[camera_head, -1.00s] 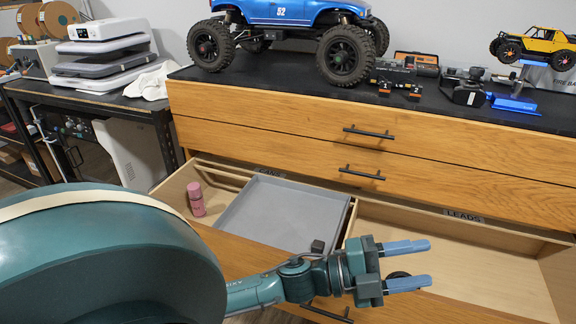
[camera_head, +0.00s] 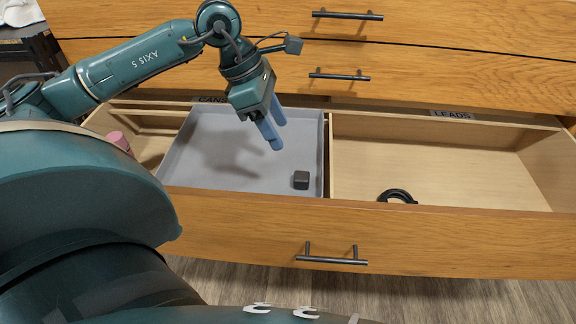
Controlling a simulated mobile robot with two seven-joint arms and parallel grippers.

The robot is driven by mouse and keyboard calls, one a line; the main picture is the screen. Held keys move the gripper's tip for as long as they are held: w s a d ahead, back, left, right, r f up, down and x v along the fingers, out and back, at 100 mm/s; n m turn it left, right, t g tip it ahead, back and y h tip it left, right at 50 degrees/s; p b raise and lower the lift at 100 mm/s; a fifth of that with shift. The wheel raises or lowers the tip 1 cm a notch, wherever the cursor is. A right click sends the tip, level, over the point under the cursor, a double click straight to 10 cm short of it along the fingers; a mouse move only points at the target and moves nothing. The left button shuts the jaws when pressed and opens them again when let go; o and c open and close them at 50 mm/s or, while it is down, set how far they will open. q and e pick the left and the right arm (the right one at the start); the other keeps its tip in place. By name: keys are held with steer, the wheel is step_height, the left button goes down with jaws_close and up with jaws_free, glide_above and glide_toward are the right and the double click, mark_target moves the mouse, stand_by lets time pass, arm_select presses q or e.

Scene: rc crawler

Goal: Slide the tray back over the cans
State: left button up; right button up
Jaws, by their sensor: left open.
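The grey tray (camera_head: 205,178) lies in the left part of the open drawer, labelled CANS, against the divider. A small dark block (camera_head: 301,180) sits at its front right corner. One pink can (camera_head: 120,141) stands in the gap left of the tray, partly hidden by my arm. Any other cans are hidden. My left gripper (camera_head: 277,133) is above the tray's back right area, its blue fingers apart and pointing down, with nothing between them. I cannot tell whether it touches the tray. My right gripper is out of view.
The open drawer's front (camera_head: 440,240) has a black handle (camera_head: 332,260). The right compartment (camera_head: 440,165), labelled LEADS, is mostly empty, with a black curved item (camera_head: 397,196) near its front. Closed drawers (camera_head: 450,80) rise behind.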

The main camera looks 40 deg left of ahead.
mark_target(302, 175)
arm_select(q)
steer(key=x, duration=0.4)
steer(key=b+x, duration=0.1)
steer(key=x, duration=0.3)
steer(key=b+x, duration=0.1)
steer(key=x, duration=0.3)
steer(key=shift+a, duration=0.3)
steer(key=shift+w+d+f, duration=0.15)
steer(key=shift+f, duration=0.35)
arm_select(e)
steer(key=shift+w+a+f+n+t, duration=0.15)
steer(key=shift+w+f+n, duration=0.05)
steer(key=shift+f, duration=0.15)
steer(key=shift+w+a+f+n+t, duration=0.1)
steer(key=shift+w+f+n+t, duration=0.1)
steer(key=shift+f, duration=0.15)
arm_select(q)
steer(key=shift+c, duration=0.4)
jaws_close()
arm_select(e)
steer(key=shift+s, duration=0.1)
